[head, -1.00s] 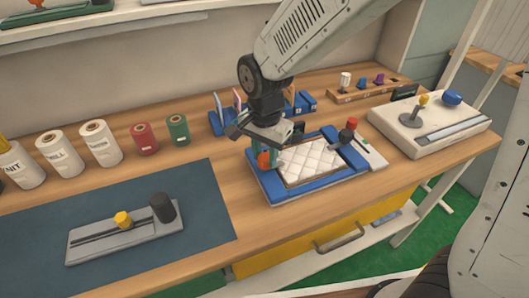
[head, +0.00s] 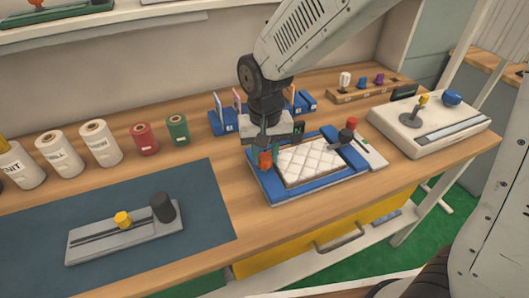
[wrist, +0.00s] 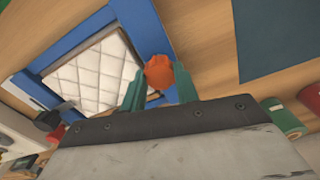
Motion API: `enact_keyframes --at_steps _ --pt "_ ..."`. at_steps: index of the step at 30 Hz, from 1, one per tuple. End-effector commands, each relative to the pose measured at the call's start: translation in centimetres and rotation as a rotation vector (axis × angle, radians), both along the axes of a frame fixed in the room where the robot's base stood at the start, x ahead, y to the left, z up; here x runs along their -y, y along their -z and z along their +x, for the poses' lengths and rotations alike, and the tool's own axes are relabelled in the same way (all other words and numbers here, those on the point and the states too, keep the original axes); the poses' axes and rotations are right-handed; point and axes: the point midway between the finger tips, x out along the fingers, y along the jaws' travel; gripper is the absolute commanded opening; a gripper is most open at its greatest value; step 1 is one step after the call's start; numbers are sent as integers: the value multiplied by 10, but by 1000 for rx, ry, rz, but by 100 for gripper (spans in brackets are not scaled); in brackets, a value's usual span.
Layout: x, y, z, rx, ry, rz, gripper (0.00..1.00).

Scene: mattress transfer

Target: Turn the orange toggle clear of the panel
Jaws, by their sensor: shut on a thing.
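The orange toggle (head: 265,160) stands at the left side of the blue frame (head: 283,196). It also shows in the wrist view (wrist: 158,72), between the green fingertips. My gripper (head: 264,152) points down and is shut on the toggle; its fingers also show in the wrist view (wrist: 158,85). The white quilted panel (head: 309,161) lies flat inside the blue frame, right beside the toggle; it also shows in the wrist view (wrist: 90,75). My fingers hide part of the toggle, so its exact clearance from the panel edge is hard to tell.
A black and red fitting (head: 347,135) stands at the frame's right side. Blue holders (head: 222,122) are behind. A grey slider block (head: 125,232) lies on the dark mat (head: 40,225) at left. A white joystick box (head: 430,122) is at right.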

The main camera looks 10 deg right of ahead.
Motion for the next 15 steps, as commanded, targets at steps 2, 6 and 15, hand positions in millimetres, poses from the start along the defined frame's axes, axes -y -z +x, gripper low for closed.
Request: enact_keyframes --at_steps 2,6,15 --pt "0 -1 0 0 -72 1 8" --pt "0 -1 0 0 -205 1 8" --pt "0 -1 0 1 -481 1 8"
